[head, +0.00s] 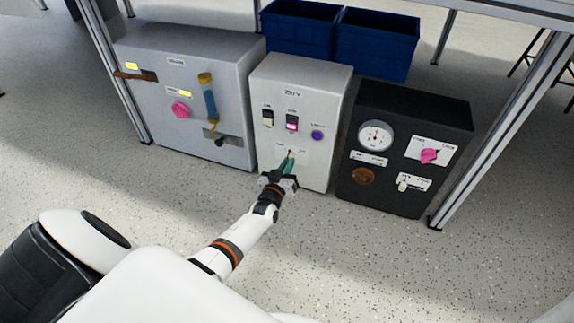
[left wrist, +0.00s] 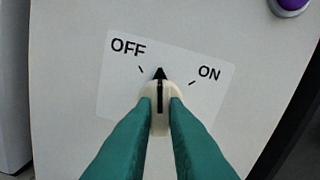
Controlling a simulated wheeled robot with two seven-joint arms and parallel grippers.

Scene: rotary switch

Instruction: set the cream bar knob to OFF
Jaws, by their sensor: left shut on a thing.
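The cream bar knob (left wrist: 160,100) sits low on the front of the white middle box (head: 316,87). In the left wrist view it stands on a white plate (left wrist: 118,88) marked OFF at the upper left and ON at the right. Its black pointer aims nearly straight up, between the two marks and nearer the OFF tick. My left gripper (head: 287,163) has its green fingers shut on the knob, one on each side; the fingers also show in the left wrist view (left wrist: 160,118). In the head view the gripper hides most of the knob. My right gripper is not in view.
Blue bins (head: 376,42) are behind. The floor in front is clear.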

